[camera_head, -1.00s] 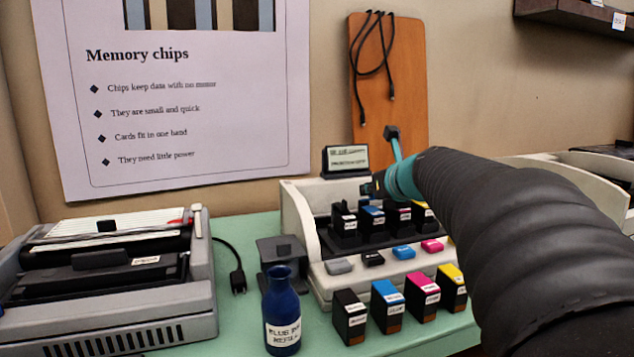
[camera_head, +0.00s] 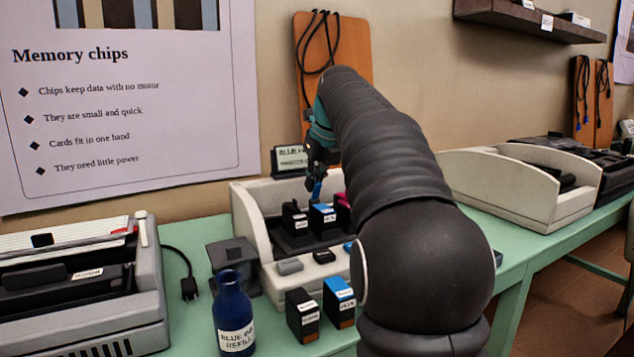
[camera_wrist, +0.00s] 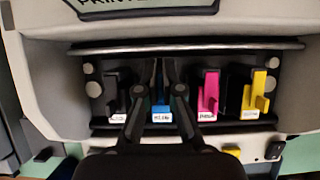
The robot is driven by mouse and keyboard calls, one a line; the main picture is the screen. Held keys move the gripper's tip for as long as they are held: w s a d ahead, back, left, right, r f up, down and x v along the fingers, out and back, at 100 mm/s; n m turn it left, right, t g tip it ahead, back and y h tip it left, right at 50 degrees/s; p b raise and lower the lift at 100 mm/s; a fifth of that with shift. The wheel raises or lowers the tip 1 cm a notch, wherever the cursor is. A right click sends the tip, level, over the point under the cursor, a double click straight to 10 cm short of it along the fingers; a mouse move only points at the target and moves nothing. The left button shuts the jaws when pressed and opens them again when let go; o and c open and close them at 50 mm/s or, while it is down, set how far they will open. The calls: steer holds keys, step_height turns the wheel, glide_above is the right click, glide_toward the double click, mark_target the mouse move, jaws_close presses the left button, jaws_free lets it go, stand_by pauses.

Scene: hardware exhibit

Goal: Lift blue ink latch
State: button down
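The blue ink cartridge (camera_head: 322,213) sits in the printer (camera_head: 243,210), between a black and a magenta one. It also shows in the wrist view (camera_wrist: 161,114), with a blue label front. My gripper (camera_head: 316,186) is over the blue slot, pointing down, with a narrow blue piece at its tips. In the wrist view my gripper's two dark fingers (camera_wrist: 163,78) are close together on either side of the blue latch, which they largely hide. I cannot tell whether they touch it. The black latch (camera_wrist: 113,88), magenta latch (camera_wrist: 209,90) and yellow latch (camera_wrist: 256,93) stand beside it.
A blue refill bottle (camera_head: 234,315) and spare cartridges (camera_head: 302,314) stand in front of the printer. A grey machine (camera_head: 85,290) is at left, and a small display (camera_head: 291,159) stands behind. Another pale unit (camera_head: 530,187) is at right.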

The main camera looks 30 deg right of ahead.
steer(key=w+g, duration=0.1)
steer(key=g, duration=0.2)
steer(key=shift+w+f, duration=0.1)
steer(key=shift+w, duration=0.1)
steer(key=shift+w+f+g, duration=0.15)
steer(key=shift+g, duration=0.55)
stand_by(0.5)
steer(key=c, duration=1.3)
jaws_free()
